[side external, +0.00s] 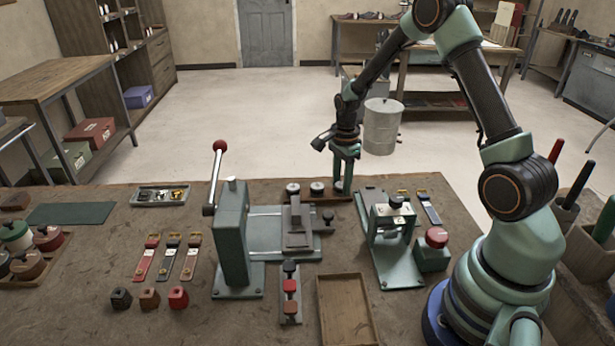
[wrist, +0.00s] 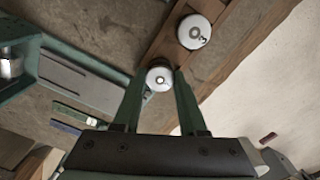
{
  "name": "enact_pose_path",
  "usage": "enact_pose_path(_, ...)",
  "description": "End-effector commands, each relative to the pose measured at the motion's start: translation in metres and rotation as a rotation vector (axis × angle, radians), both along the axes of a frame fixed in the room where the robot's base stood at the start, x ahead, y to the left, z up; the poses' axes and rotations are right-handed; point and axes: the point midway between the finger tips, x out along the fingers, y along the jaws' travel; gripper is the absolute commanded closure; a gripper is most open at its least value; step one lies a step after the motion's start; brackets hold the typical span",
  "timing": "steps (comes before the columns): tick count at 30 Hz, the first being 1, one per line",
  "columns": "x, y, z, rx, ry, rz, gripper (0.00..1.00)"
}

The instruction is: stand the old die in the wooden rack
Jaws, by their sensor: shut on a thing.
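My gripper (side external: 343,186) points down at the right end of the wooden rack (side external: 328,199), at the back of the bench. In the wrist view my gripper (wrist: 159,82) is shut on a round, silver-topped die (wrist: 159,76). This die is over or in the end of the wooden rack (wrist: 168,46); I cannot tell whether its base is seated. It looks upright from above. Another silver-topped die (wrist: 194,31), with a dark mark, stands farther along the rack. In the side view two dies, one at the left (side external: 293,188) and one nearer my gripper (side external: 317,188), stand there.
A green press (side external: 232,240) with a red-knobbed lever stands left of the rack. A smaller green fixture (side external: 395,240) and a red button box (side external: 433,245) stand at the right. Straps (side external: 167,258), small blocks (side external: 149,298) and a wooden tray (side external: 345,310) lie in front.

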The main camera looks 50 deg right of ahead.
Motion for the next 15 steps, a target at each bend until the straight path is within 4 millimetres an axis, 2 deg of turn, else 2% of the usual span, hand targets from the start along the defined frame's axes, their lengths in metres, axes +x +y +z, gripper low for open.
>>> enact_pose_path(9, 0.0003, -0.0002, -0.002, 0.0, -0.001, 0.0, 1.0)
enact_pose_path(10, 0.0003, -0.0001, -0.0025, 0.0, 0.0, 0.0, 0.55)
enact_pose_path(12, 0.0004, -0.0001, -0.0021, 0.0, -0.001, 0.0, 0.29)
enact_pose_path(15, 0.0004, -0.0001, -0.002, 0.0, -0.001, 0.0, 0.29)
